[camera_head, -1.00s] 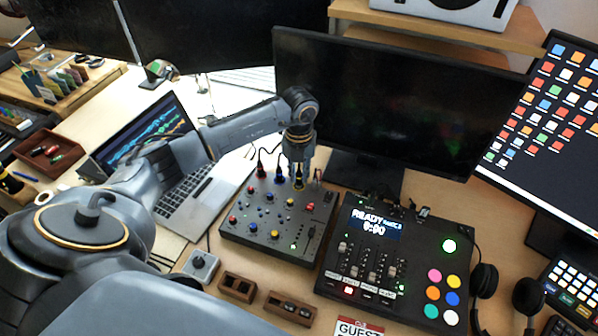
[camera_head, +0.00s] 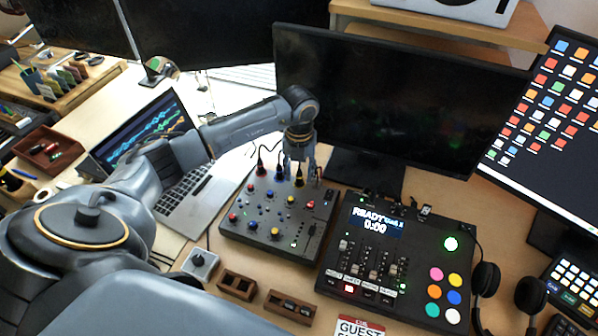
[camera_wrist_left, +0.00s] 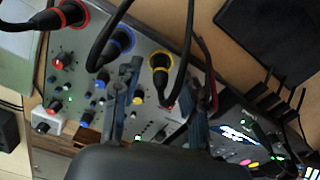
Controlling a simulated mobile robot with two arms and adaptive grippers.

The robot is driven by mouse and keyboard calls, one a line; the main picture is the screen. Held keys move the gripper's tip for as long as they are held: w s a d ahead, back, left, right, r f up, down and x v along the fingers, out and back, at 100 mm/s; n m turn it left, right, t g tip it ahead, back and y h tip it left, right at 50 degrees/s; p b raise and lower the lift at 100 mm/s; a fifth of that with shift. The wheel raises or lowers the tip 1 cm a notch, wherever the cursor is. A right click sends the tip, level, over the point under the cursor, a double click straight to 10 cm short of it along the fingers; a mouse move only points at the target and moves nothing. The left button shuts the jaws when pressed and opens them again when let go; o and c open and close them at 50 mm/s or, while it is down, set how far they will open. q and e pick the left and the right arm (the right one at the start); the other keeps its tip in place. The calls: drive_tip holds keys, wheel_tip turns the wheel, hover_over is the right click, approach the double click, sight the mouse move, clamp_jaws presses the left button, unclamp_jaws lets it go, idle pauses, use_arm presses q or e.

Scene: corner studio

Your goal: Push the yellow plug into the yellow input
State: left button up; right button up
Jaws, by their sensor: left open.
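The yellow plug (camera_head: 299,179) stands at the yellow-ringed input at the back edge of the dark mixer panel (camera_head: 262,243). In the left wrist view the yellow plug (camera_wrist_left: 160,68) has a black body with a yellow ring, and its cable runs off upward. It sits at its input; whether it is fully seated cannot be told. My left gripper (camera_head: 300,165) is open above the plug. In the left wrist view the fingers of my left gripper (camera_wrist_left: 160,97) stand apart, one on each side below the plug. My right gripper is not in view.
A red-ringed plug (camera_wrist_left: 70,14) and a blue-ringed plug (camera_wrist_left: 120,40) stand beside the yellow one, with loose cables. A laptop (camera_head: 190,195) lies left of the mixer, a black control console (camera_head: 385,255) right, and a monitor (camera_head: 390,100) stands close behind.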

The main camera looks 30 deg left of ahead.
use_arm(q)
wheel_tip(320, 180, up, 12)
idle(0.4)
drive_tip(key=shift+f, duration=0.2)
